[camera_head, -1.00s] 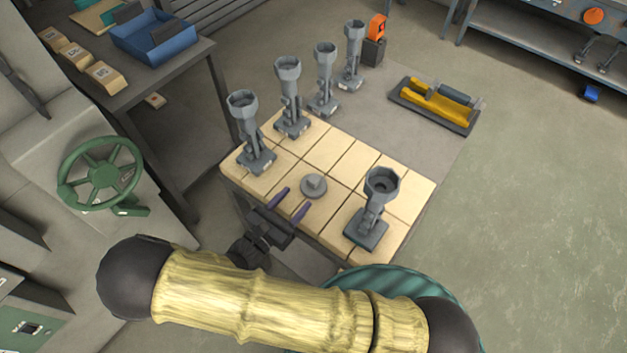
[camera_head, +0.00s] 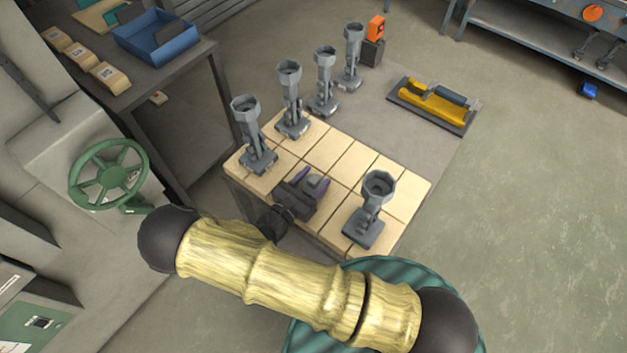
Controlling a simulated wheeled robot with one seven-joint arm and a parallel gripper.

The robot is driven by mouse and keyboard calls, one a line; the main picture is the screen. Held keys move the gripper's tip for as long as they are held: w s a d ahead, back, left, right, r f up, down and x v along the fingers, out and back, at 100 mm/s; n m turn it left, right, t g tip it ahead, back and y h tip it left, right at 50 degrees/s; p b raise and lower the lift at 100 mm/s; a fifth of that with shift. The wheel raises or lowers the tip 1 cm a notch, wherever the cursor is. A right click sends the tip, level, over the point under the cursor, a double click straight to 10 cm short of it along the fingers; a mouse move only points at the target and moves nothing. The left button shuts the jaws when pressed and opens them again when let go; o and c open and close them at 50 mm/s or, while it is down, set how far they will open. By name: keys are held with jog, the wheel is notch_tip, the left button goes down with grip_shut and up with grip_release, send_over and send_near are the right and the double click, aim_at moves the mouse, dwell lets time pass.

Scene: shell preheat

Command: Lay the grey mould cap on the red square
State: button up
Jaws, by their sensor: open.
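The grey mould cap (camera_head: 315,181), a small round piece with a knob, sits on the tan tiled top of the table. My gripper (camera_head: 311,182) is low over the table with its two purple fingers open, one on each side of the cap. I cannot tell whether the fingers touch it. The fingers and palm partly hide the cap. I cannot make out a red square in this view.
A grey stand (camera_head: 370,209) with a cup-shaped top is close to the right of my gripper. Several similar stands (camera_head: 254,137) line the table's far left side. A yellow tool in a tray (camera_head: 432,103) lies behind. A green handwheel (camera_head: 108,174) is at left.

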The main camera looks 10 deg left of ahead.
jog(key=shift+x, duration=1.2)
jog(key=shift+s+a, duration=0.1)
jog(key=shift+s, duration=0.05)
grip_shut()
notch_tip(320, 180, up, 10)
jog(key=b, duration=0.2)
